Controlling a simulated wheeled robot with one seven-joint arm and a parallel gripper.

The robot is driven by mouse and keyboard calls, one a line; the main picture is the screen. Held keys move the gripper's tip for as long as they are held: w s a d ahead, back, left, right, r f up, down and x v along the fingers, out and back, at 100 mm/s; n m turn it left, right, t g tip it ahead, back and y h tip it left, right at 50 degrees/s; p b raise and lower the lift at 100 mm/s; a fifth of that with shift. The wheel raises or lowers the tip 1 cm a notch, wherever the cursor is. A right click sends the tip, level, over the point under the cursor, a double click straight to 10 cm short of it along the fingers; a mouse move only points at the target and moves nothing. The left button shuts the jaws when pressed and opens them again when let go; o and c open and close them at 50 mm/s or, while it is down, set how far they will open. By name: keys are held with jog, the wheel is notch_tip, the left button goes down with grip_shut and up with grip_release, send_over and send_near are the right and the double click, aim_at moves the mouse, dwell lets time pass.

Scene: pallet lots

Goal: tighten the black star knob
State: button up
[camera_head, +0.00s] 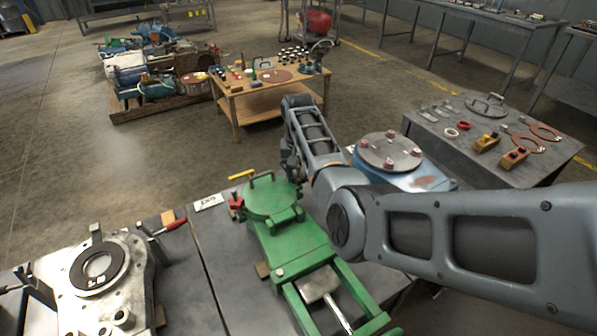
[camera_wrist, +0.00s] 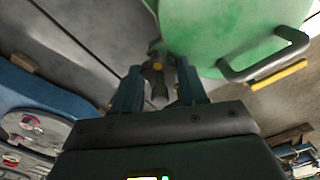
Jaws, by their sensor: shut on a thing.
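The black star knob (camera_wrist: 158,72) shows in the wrist view as a small dark piece with a brass-coloured centre, beside the rim of a round green lid (camera_wrist: 215,30). My gripper (camera_wrist: 157,88) has one finger on each side of it and is shut on it. The fingers hide part of the knob. In the head view the lid (camera_head: 272,198) tops a green housing (camera_head: 295,250) on the grey bench, and my arm reaches across to its right. I cannot make out the knob there.
A bent handle (camera_wrist: 265,58) stands on the lid. A red clamp (camera_head: 236,203) sits at the lid's left. A blue unit with a round grey cover (camera_head: 390,150) stands close behind my arm. A grey metal housing (camera_head: 100,280) lies at left. Open floor lies beyond the bench.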

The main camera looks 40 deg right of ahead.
jog(key=shift+m, duration=0.3)
jog(key=o, duration=1.1)
jog(key=shift+c, duration=0.2)
jog(key=shift+r, duration=3.9)
